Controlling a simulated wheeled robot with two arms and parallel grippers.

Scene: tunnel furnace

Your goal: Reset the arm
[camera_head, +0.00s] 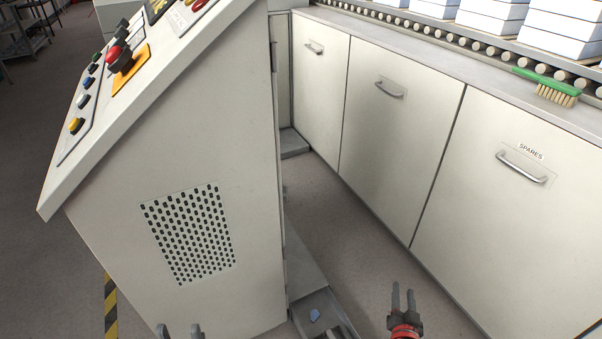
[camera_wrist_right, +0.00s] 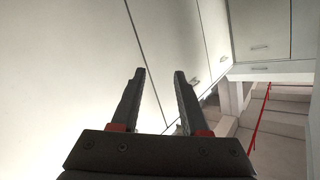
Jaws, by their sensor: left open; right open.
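My left gripper (camera_head: 181,331) shows only its fingertips at the bottom edge of the head view, in front of the control cabinet; the fingers are apart. My right gripper (camera_head: 403,298) is at the bottom of the head view, right of the control cabinet and in front of the white cupboards. In the right wrist view my right gripper (camera_wrist_right: 158,100) has its two dark fingers spread with nothing between them. Most of both arms is out of view.
A control cabinet (camera_head: 175,140) with sloped button panel stands at left. White cupboards (camera_head: 395,140) line the right, under a roller conveyor (camera_head: 470,40) with white boxes. A green brush (camera_head: 548,86) lies on the ledge.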

